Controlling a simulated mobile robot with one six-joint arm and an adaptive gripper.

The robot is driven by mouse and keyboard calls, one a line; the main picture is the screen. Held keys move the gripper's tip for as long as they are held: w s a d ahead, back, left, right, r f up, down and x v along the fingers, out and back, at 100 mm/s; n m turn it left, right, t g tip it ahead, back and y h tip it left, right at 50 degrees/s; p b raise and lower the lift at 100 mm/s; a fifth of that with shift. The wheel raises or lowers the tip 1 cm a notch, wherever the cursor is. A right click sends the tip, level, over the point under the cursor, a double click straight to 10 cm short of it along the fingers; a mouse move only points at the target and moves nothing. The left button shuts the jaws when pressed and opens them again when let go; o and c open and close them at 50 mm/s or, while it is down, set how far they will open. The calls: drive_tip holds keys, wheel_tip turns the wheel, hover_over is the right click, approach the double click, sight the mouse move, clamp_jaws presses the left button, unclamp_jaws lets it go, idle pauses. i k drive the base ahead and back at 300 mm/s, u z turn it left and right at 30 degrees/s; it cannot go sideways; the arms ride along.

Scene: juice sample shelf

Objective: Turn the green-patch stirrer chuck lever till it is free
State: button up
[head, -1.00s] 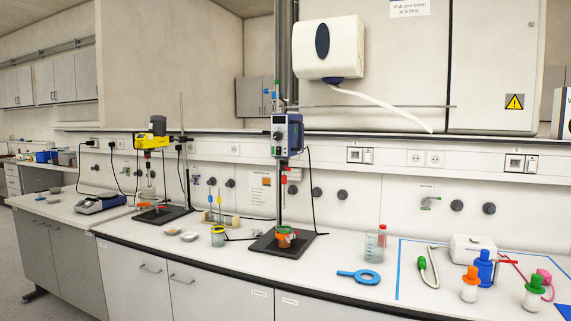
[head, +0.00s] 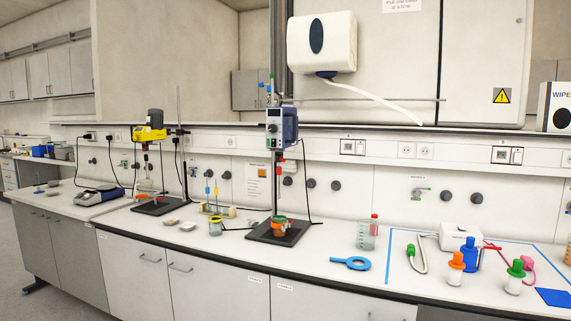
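Two overhead stirrers stand on the bench in the head view. One is a blue and grey stirrer (head: 282,128) on a tall pole, above a dark base plate (head: 296,234) with an orange and green vessel (head: 279,227). A small red part (head: 280,161) shows below its head. The other is a yellow stirrer (head: 149,133) further left and back, over its own dark base (head: 160,207). The chuck levers and any green patch are too small to tell for sure. My gripper is not in view.
Orange-capped (head: 456,269) and green-capped (head: 515,277) bottles stand at the right. A towel dispenser (head: 321,43) hangs above. The front strip of bench is mostly clear.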

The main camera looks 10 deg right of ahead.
sight(278, 156)
drive_tip(key=k, duration=1.15)
drive_tip(key=u, duration=0.4)
drive_tip(key=i, duration=1.1)
drive_tip(key=u, duration=0.4)
drive_tip(key=i, duration=1.3)
drive_tip(key=z, duration=0.7)
